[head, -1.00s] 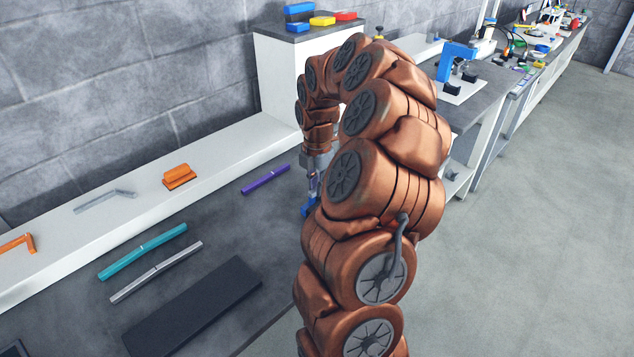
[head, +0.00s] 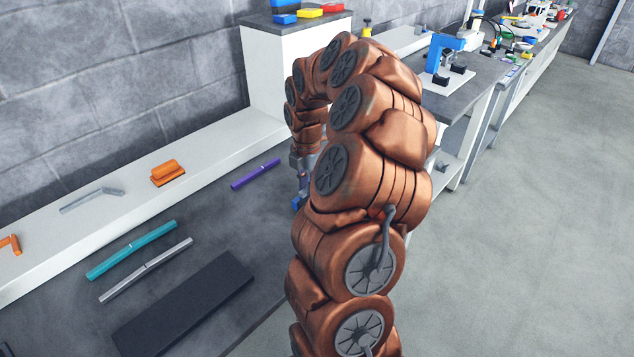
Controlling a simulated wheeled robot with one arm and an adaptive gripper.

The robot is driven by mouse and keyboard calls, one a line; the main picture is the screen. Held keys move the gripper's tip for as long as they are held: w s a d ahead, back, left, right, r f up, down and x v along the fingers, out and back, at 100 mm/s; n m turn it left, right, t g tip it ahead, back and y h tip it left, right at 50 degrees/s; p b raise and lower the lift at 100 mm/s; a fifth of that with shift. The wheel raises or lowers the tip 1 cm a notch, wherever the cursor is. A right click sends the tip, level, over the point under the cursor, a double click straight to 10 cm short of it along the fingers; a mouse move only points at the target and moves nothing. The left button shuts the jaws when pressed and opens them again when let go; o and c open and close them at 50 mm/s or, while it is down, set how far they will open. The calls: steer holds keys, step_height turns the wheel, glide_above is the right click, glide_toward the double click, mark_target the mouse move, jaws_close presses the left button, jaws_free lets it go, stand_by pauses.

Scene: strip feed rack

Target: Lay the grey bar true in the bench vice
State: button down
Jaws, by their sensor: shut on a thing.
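A light grey bar (head: 146,270) lies on the dark bench top at the left, beside a teal bar (head: 132,250). A purple bar (head: 256,173) lies farther back, near the shelf. My gripper (head: 301,190) points down over the right part of the bench, apart from the light grey bar. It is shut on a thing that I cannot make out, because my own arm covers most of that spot. A small blue part (head: 297,203) shows just below my gripper. I cannot tell whether it belongs to the vice, which is otherwise hidden.
A white shelf (head: 110,228) along the wall bears an orange block (head: 168,173) and a bent grey piece (head: 92,198). A dark flat mat (head: 185,308) lies near the bench's front edge. A white cabinet (head: 285,65) stands behind my arm. The floor at right is clear.

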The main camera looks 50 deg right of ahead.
steer(key=shift+f+b, duration=0.6)
steer(key=shift+f, duration=0.6)
steer(key=c, duration=1.1)
jaws_free()
steer(key=shift+o, duration=0.2)
